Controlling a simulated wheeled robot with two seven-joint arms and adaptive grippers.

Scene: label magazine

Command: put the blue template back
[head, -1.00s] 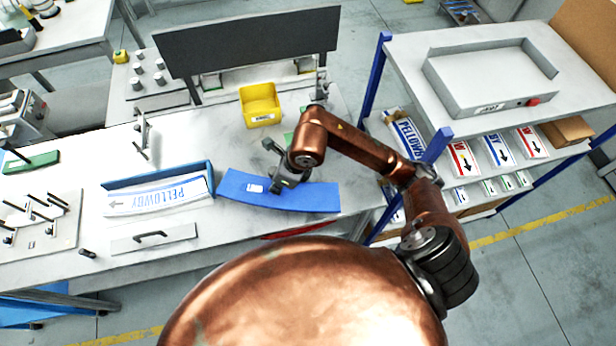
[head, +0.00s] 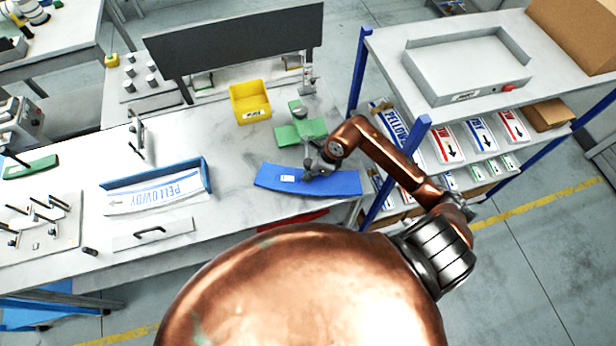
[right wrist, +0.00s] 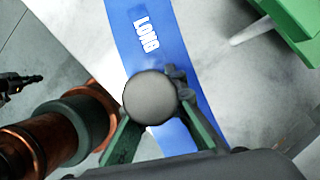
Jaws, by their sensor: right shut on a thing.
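The blue template (head: 340,184) is a long, slightly curved blue plate with a small white label. In the right wrist view the blue template (right wrist: 140,48) reads "LONG" and has a round grey knob (right wrist: 150,98). My right gripper (head: 318,170) is over the template near its middle. In the right wrist view my right gripper (right wrist: 160,130) has its fingers on either side of the knob, shut on it. The knob hides part of the template and of the fingertips. Whether the template touches the table is hard to tell. My left gripper is not in view.
A green fixture (head: 302,130) stands behind the template, and a yellow bin (head: 250,102) is to its left. A red piece (head: 293,221) lies near the table's front edge. A shelf rack (head: 395,55) with label stacks stands at the right.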

